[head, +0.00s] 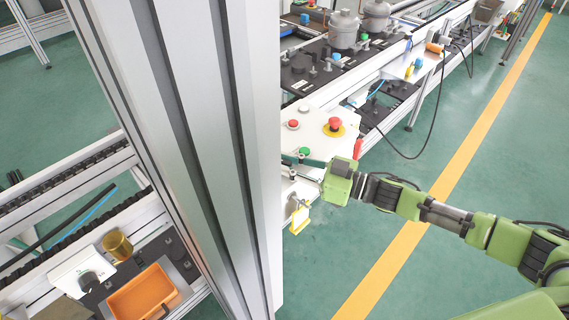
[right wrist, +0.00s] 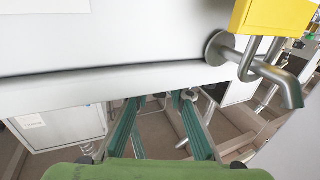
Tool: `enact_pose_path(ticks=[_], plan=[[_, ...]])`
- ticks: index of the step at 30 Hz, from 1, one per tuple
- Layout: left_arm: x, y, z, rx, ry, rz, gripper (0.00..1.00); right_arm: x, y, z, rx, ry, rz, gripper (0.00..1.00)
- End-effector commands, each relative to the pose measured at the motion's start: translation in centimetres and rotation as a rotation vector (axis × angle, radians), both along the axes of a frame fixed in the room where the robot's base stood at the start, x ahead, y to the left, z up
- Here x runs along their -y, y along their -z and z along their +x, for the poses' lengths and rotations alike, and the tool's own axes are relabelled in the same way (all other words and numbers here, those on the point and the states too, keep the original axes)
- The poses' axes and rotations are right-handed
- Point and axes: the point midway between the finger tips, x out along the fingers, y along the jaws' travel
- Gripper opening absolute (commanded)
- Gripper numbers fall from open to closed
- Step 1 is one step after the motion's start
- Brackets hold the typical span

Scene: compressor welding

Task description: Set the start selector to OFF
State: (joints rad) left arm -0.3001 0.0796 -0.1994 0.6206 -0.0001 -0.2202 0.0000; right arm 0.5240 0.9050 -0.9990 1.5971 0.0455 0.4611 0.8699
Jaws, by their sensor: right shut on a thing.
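A white control box (head: 312,135) stands at the middle of the head view, just right of a thick aluminium post. It has a red button (head: 293,124), a red mushroom button (head: 336,124) on a yellow ring and a green button (head: 304,151). My right gripper (head: 302,160) reaches the near side of the box from the right. In the right wrist view its teal fingers (right wrist: 158,98) run up behind the pale box edge (right wrist: 100,90). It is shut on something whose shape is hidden. I cannot make out the start selector or its setting. My left gripper is out of view.
A yellow tag or padlock (head: 299,218) hangs on a metal handle below the box, and shows close in the right wrist view (right wrist: 262,15). The aluminium post (head: 190,130) blocks much of the left. An orange tray (head: 143,293) lies lower left.

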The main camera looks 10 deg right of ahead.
Motion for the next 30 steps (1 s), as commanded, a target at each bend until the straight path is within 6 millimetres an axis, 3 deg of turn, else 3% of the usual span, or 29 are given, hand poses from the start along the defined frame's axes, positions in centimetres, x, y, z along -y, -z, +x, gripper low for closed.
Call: enact_pose_path(ticks=[17,18,19,30], plan=[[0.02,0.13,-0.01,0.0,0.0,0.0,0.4,0.04,-0.13,0.11,0.002,-0.03,0.0,0.0],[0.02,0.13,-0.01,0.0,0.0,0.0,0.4,0.03,-0.13,0.1,0.002,-0.03,0.0,0.25],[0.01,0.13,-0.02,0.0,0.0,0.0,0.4,0.03,-0.13,0.1,0.002,-0.03,0.0,0.28],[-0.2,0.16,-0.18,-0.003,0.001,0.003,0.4,0.24,0.0,-0.13,0.0,-0.03,0.0,0.28]])
